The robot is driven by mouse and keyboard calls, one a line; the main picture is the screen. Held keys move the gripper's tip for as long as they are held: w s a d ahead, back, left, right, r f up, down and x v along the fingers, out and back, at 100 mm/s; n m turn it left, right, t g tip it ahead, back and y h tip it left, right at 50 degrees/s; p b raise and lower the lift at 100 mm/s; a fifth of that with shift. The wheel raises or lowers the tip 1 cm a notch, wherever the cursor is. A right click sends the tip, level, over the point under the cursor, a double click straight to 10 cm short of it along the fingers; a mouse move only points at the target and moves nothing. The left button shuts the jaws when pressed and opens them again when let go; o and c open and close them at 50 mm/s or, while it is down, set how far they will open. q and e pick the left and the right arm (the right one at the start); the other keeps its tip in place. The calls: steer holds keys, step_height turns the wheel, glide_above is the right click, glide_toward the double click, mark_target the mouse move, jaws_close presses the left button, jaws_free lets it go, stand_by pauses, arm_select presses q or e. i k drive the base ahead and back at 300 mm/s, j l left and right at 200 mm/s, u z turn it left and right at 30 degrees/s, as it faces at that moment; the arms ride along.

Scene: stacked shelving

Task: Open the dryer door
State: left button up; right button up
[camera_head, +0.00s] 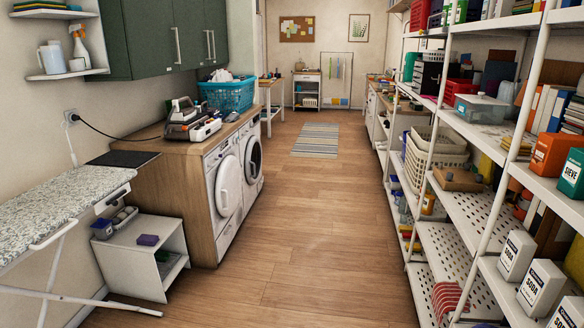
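Two white front-loading machines stand side by side under a wooden counter on the left. The nearer machine has a round, solid white door (228,186) that looks shut. The farther machine has a round door with dark glass (253,159), which also looks shut. I cannot tell from labels which one is the dryer. Both fronts face right, towards the aisle, and are seen at a slant. Neither of my grippers shows in the head view.
An iron and other items lie on the wooden counter (177,143), with a teal laundry basket (228,95) behind. An ironing board (58,205) and a low white cabinet (140,250) stand at near left. Loaded shelving lines the right. The wooden floor aisle (300,220) is clear.

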mark_target(229, 181)
steer(key=i+l, duration=0.1)
steer(key=i, duration=1.6)
steer(key=j+u, duration=0.05)
steer(key=j, duration=0.05)
